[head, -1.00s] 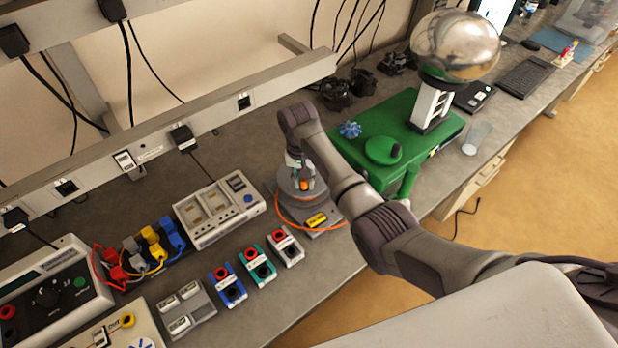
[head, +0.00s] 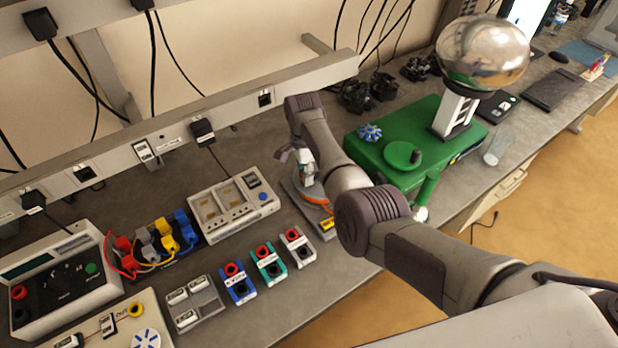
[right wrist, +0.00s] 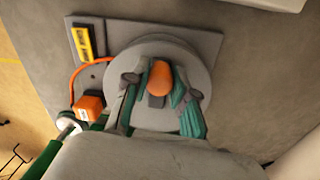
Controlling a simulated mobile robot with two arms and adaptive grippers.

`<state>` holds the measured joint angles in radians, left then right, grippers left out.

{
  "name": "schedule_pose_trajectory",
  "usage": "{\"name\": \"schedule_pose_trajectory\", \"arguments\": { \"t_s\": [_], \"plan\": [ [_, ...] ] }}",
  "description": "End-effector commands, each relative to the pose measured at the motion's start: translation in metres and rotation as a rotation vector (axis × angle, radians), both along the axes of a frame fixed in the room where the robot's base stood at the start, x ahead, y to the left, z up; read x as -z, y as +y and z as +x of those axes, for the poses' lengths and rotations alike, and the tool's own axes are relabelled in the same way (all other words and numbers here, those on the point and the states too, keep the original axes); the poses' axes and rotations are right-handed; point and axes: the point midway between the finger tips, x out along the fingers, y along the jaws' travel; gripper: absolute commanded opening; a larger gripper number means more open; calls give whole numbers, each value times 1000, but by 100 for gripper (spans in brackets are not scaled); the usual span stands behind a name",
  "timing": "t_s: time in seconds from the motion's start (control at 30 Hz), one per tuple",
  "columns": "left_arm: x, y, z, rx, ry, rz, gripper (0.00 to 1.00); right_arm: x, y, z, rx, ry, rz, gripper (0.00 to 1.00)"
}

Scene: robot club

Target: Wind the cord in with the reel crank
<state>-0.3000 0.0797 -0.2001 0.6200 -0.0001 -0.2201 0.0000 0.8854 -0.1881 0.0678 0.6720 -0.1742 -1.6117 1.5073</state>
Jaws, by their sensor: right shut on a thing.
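The grey cord reel (right wrist: 200,60) sits on a grey base plate (right wrist: 112,36) on the bench, largely hidden by my right arm in the head view. Its orange crank knob (right wrist: 160,77) stands between the fingers of my right gripper (right wrist: 162,86), which is shut on it. The right gripper (head: 302,168) also shows over the reel in the head view. The orange cord (right wrist: 75,80) leaves the reel at the left in the wrist view, where an orange block (right wrist: 89,107) sits by the plate's edge. My left gripper is out of view.
A green machine with a silver dome (head: 482,50) stands right of the reel. A grey-white device (head: 233,207), coloured terminal blocks (head: 268,266) and a meter box (head: 60,280) stand to the left. A metal rail (head: 240,105) runs behind. Some bench is bare before the rail.

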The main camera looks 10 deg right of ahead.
Motion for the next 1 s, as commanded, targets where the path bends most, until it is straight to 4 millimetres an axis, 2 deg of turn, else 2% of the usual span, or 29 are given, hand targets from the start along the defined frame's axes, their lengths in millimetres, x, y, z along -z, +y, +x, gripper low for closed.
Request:
{"name": "schedule_pose_trajectory", "arguments": {
  "t_s": [0.5,0.7,1.0],
  "plan": [
    [38,0,0,0,0,0,0,1,2,25,461,-6,1,0],
    [48,0,0,0,0,0,0,1,0,30,585,-5,1,0],
    [55,0,0,0,0,0,0,-1,-1,35,681,-5,1,0]
  ]
}}
